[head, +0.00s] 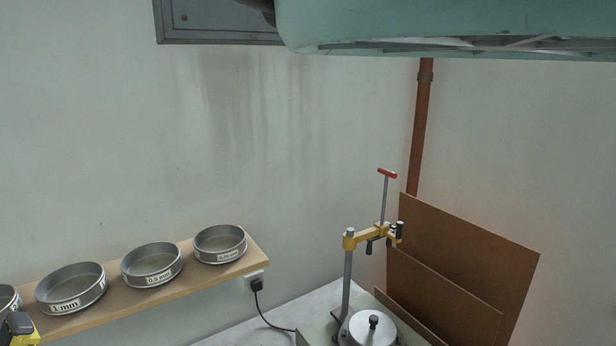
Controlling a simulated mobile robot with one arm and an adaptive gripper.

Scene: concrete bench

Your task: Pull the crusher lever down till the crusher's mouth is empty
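A bench device with a grey upright post and a yellow head (365,236) stands at the lower right in the head view. A thin rod rises from its head to a red T-shaped handle (387,173), which stands high and nearly upright. I cannot tell for sure that this is the crusher and its lever. Black parts hang at the head's right end. Below is a round metal piece (360,333) with a black knob, cut off by the frame's bottom edge. No crusher mouth or contents can be made out.
A wooden shelf (190,284) holds several round metal sieves (152,265). A yellow and grey object (20,327) is cut off at the lower left. Brown boards (465,265) lean behind the device, near a rusty pipe (421,130). A teal body (450,28) fills the top right.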

